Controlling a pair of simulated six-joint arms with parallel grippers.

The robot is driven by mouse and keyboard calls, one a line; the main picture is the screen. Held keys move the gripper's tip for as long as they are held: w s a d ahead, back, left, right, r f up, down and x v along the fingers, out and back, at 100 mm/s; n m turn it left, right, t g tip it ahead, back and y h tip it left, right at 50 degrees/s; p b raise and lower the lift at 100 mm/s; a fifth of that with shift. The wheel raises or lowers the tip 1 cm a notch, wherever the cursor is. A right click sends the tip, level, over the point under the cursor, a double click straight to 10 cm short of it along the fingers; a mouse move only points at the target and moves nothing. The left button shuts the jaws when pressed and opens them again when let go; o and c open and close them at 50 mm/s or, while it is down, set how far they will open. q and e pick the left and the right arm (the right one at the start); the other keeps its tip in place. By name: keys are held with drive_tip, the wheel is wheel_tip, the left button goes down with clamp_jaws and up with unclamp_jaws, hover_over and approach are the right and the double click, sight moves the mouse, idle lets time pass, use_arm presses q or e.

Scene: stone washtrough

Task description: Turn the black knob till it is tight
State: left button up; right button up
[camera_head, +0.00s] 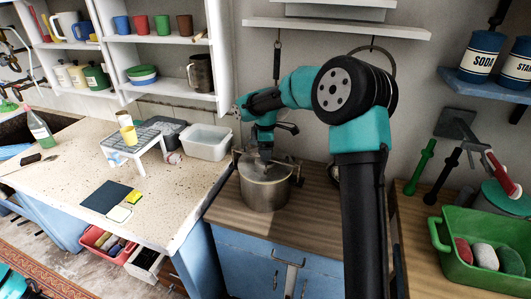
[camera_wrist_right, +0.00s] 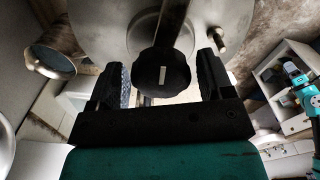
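The black knob (camera_wrist_right: 163,72) has a lobed edge and a pale mark on its face. In the right wrist view it sits on a dark bar across a round steel lid (camera_wrist_right: 104,28). My right gripper (camera_wrist_right: 163,80) is open, with one finger on each side of the knob and a visible gap on both sides. In the head view my right gripper (camera_head: 264,150) is over the steel pot (camera_head: 266,192), and the knob cannot be made out there. My left gripper is not in view.
The pot stands on a wooden counter (camera_head: 228,212). To its left are a white tub (camera_head: 208,142) and a small white rack (camera_head: 136,150) on the speckled worktop. A green crate (camera_head: 480,270) holding stones is at the right. A shelf (camera_head: 335,28) hangs above.

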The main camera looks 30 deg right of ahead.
drive_tip(key=c, duration=0.5)
drive_tip(key=shift+c, duration=0.2)
drive_tip(key=m, duration=0.7)
drive_tip(key=shift+m, duration=0.4)
drive_tip(key=m, duration=0.8)
drive_tip(key=o, duration=0.8)
